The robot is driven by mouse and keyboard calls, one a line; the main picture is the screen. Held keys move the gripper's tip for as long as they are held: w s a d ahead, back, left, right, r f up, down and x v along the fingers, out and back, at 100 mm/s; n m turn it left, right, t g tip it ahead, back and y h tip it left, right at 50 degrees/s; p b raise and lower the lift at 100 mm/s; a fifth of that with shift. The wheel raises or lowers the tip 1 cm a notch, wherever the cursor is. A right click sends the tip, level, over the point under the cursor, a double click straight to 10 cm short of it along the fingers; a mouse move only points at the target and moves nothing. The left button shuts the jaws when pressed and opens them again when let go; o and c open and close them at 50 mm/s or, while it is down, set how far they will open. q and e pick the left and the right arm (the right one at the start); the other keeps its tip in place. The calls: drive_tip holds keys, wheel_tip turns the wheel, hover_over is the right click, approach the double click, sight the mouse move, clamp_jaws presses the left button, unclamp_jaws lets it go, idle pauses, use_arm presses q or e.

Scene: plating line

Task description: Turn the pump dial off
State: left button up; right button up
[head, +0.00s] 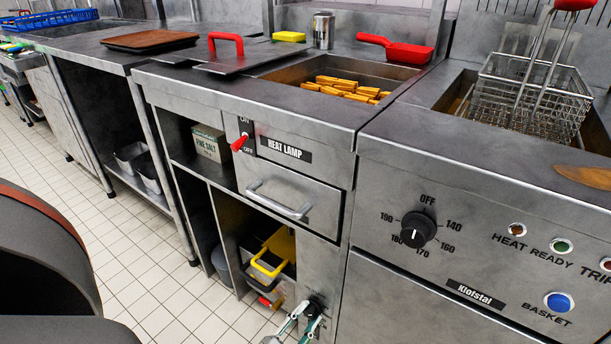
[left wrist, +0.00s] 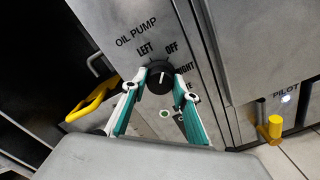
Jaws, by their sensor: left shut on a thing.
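The pump dial (left wrist: 159,76) is a round black knob with a pale pointer line, on a steel panel marked OIL PUMP in the left wrist view. LEFT, OFF and RIGHT are printed around it. I cannot tell for sure which label the pointer faces. My left gripper (left wrist: 160,82), with teal and grey fingers, is shut on the dial, one finger on each side. In the head view my left gripper (head: 310,312) is low at the front of the cabinet, and the dial is mostly hidden there. My right gripper is not in view.
A yellow handle (left wrist: 93,103) sticks out left of the panel. A yellow valve handle (left wrist: 271,128) is at the right, near the PILOT light. In the head view, a black temperature dial (head: 418,229) and a red heat lamp switch (head: 239,143) are on the fronts above.

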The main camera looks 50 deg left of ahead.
use_arm(q)
drive_tip(key=shift+m, duration=0.9)
drive_tip(key=o, duration=1.1)
drive_tip(key=v, duration=0.7)
drive_tip(key=shift+s, duration=0.25)
